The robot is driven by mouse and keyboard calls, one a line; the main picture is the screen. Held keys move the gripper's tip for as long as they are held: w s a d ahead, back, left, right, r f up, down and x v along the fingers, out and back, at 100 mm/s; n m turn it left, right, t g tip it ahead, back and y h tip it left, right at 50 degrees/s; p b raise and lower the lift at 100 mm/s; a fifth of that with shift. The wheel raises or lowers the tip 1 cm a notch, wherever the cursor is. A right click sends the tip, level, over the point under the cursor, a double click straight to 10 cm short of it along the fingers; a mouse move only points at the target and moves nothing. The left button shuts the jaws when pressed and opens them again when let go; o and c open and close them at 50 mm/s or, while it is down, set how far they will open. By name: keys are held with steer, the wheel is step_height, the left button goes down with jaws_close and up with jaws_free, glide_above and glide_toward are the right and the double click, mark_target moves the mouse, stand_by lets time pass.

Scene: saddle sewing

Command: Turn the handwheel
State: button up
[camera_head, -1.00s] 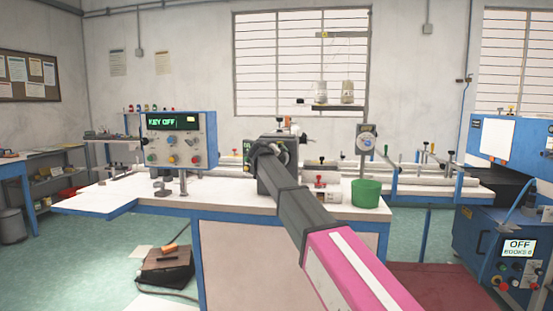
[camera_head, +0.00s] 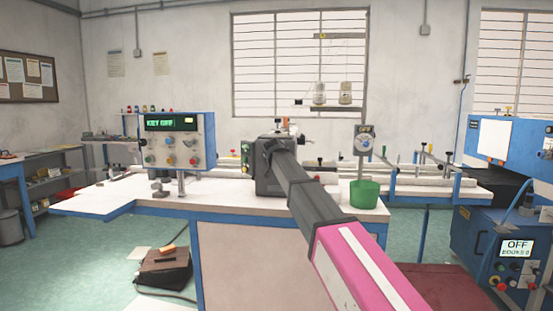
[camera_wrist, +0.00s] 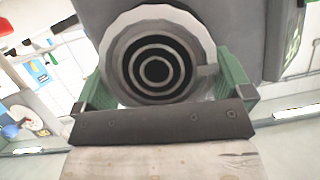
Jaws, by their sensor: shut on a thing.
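The handwheel (camera_wrist: 155,68) shows in the wrist view as a round wheel with a pale rim and dark concentric rings. My gripper (camera_wrist: 165,88) is shut on it, with one green finger at each side of the rim. The wheel sits against a dark grey machine body (camera_wrist: 235,35). In the head view, the grey sewing head (camera_head: 266,182) stands on the white worktable (camera_head: 120,202). My arm reaches to its upper part and hides the handwheel and most of the gripper there.
A control box (camera_head: 178,141) reading "KEY OFF" stands left of the head. A blue machine (camera_head: 490,235) reading "OFF" stands far right. A foot pedal (camera_head: 163,268) lies on the floor.

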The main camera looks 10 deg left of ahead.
steer(key=m, duration=0.1)
steer(key=m+y, duration=0.1)
steer(key=shift+d+m+y, duration=0.25)
steer(key=shift+m+y, duration=0.05)
steer(key=m, duration=0.1)
steer(key=m+y, duration=0.2)
steer(key=shift+d+f+t, duration=0.2)
steer(key=shift+f+t, duration=0.05)
steer(key=shift+t, duration=0.05)
steer(key=m, duration=0.1)
steer(key=m+t+y, duration=0.1)
steer(key=m, duration=0.1)
steer(key=shift+d+f+m+y, duration=0.1)
steer(key=shift+f+m+y, duration=0.1)
steer(key=shift+m+y, duration=0.1)
steer(key=shift+f+m+t+y, duration=0.2)
steer(key=shift+m+t+y, duration=0.3)
steer(key=shift+m, duration=1.1)
steer(key=o, duration=0.5)
